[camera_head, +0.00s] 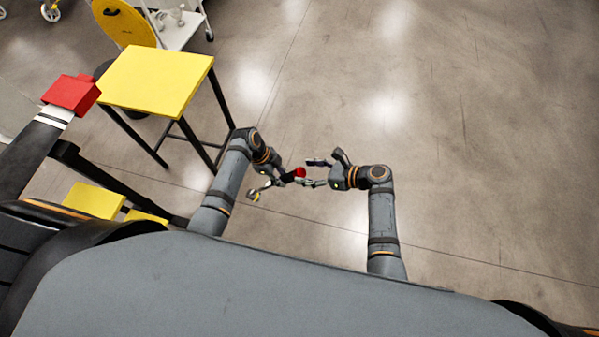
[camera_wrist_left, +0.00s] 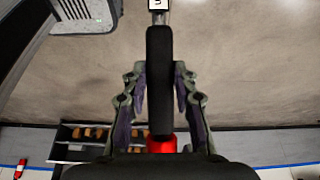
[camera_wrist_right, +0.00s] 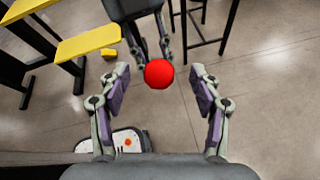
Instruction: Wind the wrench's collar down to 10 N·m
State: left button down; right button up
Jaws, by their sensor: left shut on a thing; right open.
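The wrench's black handle (camera_wrist_left: 160,75) is gripped between the fingers of my left gripper (camera_wrist_left: 160,88). Its red collar end (camera_wrist_left: 161,145) shows at the near side of the handle in the left wrist view. In the head view the red end (camera_head: 300,172) points right, towards my right gripper (camera_head: 315,173). In the right wrist view the round red end (camera_wrist_right: 158,73) faces the camera, centred between the open fingers of my right gripper (camera_wrist_right: 158,85), which look empty. I cannot tell whether the red end is inside their reach. The torque reading is not legible.
A yellow-topped stand (camera_head: 158,78) with black legs is at the upper left. A red block (camera_head: 71,94) sits on a dark post at the far left. The floor to the right is clear.

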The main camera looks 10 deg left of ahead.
jog(key=shift+w+d+r, duration=0.1)
jog(key=shift+d+r, duration=0.65)
jog(key=shift+r, duration=0.25)
jog(key=shift+d+r, duration=0.75)
jog(key=shift+r, duration=0.25)
jog(key=shift+c, duration=0.8)
jog(key=shift+d+f+n, duration=0.15)
jog(key=shift+d+n, duration=0.25)
jog(key=shift+n, duration=0.1)
jog(key=shift+c, duration=0.3)
jog(key=shift+a+f+n+g, duration=1.1)
jog(key=shift+a+f+n, duration=0.7)
jog(key=shift+a, duration=0.25)
